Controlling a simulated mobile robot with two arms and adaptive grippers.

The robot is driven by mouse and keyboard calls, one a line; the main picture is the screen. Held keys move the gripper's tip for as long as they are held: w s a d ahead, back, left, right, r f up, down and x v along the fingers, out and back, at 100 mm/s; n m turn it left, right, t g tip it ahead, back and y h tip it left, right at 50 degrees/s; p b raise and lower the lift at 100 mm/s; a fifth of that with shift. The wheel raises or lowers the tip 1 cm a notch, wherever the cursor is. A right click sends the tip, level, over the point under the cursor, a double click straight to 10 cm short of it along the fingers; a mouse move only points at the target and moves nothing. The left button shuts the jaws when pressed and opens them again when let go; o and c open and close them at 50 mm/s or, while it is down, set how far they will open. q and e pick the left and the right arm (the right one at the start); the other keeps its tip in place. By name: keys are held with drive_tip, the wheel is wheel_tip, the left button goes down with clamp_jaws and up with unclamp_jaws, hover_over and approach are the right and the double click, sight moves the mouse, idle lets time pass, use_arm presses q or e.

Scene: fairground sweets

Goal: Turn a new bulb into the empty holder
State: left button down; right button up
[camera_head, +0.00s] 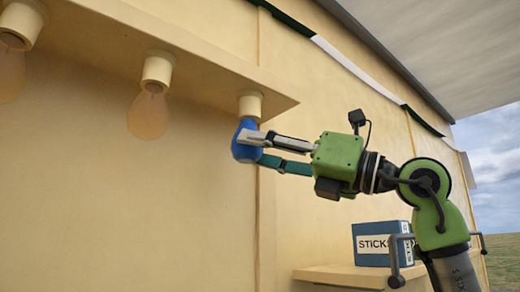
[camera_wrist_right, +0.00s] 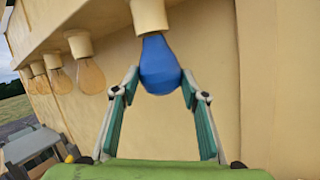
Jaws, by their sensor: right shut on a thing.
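A blue bulb (camera_head: 246,150) is upright at the rightmost holder (camera_head: 250,104) under the cream ledge, its neck meeting the holder's lower end. It also shows in the right wrist view (camera_wrist_right: 159,66), directly below the holder (camera_wrist_right: 149,15). How far the neck sits inside the holder is hidden. My right gripper (camera_head: 262,148) is shut on the bulb, one finger on each side of the glass; its fingers also show in the right wrist view (camera_wrist_right: 160,84). My left gripper is in neither view.
Clear orange bulbs hang in the other holders, the nearest (camera_head: 148,113) left of the blue one. The ledge (camera_head: 200,70) runs above. A blue box (camera_head: 372,243) marked "STICK" stands on a shelf (camera_head: 335,275) below my right arm. The wall is close behind the bulb.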

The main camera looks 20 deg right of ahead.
drive_tip(key=shift+o, duration=0.2)
drive_tip(key=shift+d+r+p, duration=0.1)
drive_tip(key=shift+r+p, duration=0.2)
drive_tip(key=shift+p, duration=0.05)
drive_tip(key=o, duration=1.1)
drive_tip(key=shift+w, duration=0.1)
drive_tip(key=shift+f, duration=0.1)
